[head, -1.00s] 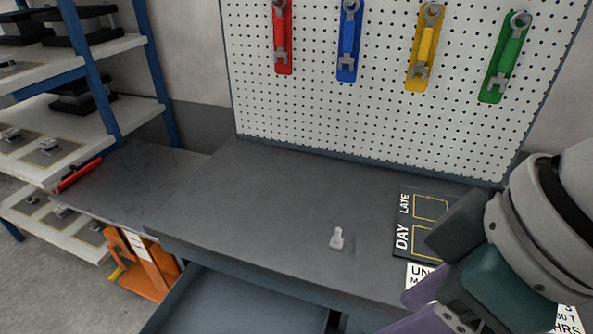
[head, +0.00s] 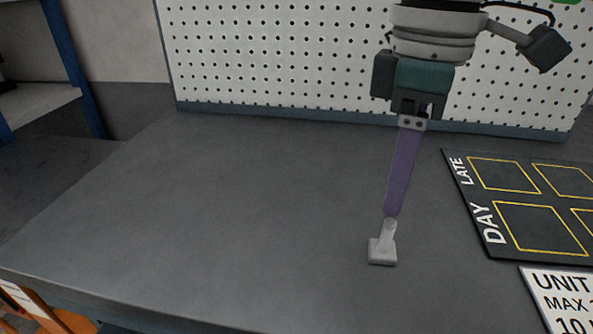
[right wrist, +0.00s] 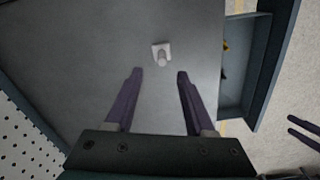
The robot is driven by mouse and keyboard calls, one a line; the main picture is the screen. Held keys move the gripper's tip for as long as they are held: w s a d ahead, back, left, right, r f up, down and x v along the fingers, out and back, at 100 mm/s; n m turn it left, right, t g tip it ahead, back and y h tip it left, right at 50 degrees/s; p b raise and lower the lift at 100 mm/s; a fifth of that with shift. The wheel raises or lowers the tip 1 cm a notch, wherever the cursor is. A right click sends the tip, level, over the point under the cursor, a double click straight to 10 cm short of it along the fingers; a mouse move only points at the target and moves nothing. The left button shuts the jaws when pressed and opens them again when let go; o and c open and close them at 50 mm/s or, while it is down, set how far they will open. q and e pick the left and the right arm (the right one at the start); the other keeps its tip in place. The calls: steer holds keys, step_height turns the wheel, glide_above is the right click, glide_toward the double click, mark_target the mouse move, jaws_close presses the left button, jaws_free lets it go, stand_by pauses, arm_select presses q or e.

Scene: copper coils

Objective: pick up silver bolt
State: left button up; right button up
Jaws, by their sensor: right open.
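The silver bolt (head: 383,246) stands upright on the dark grey workbench, its square head down and its shank up. My right gripper (head: 391,214) is above and behind it in the head view, pointing down, with its purple fingertips near the top of the shank. In the right wrist view the bolt (right wrist: 161,54) lies just beyond and between the parted fingertips of the right gripper (right wrist: 160,73), which is open and empty. Two purple fingers of my left gripper (right wrist: 304,130) show apart at the right edge of that view, over the floor.
The workbench (head: 220,220) is clear left of the bolt. A black mat (head: 480,215) with yellow squares and a white sign (head: 560,295) lie to the right. A pegboard (head: 270,60) stands behind. An open drawer (right wrist: 240,75) shows in the wrist view.

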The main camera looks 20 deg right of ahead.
mark_target(391, 221)
steer(key=f+b, duration=0.1)
steer(key=f, duration=0.6)
steer(key=shift+s+f, duration=0.1)
steer(key=shift+s, duration=0.1)
steer(key=shift+c, duration=0.2)
jaws_close()
